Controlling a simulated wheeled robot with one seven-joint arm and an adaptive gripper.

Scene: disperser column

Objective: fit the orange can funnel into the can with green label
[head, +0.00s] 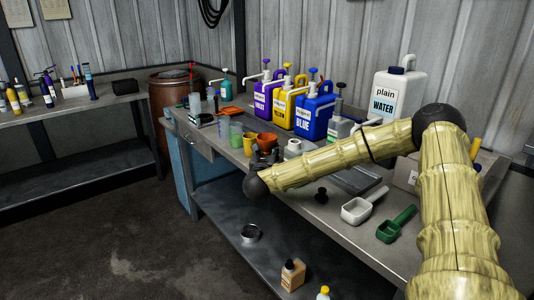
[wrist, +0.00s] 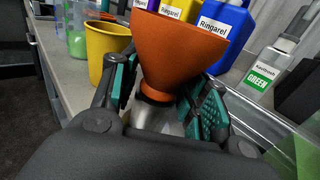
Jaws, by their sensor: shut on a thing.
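The orange can funnel (wrist: 180,45) fills the upper middle of the wrist view, wide mouth up. It also shows small in the head view (head: 267,140). My gripper (wrist: 168,82) has its teal-padded fingers on both sides of the funnel's lower cone and is shut on it. In the head view my gripper (head: 264,158) is at the bench's front edge. A silvery surface (wrist: 155,118) shows below the funnel's dark neck, between the fingers. I cannot tell whether it is a can or whether the neck is inside it. No green label shows on it.
A yellow cup (wrist: 105,48) stands close left of my gripper. A bottle labelled GREEN (wrist: 262,72) stands to the right. Blue (head: 314,112), yellow (head: 284,102) and purple jugs stand behind. A white scoop (head: 360,208) and a green scoop (head: 395,226) lie on the front right bench.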

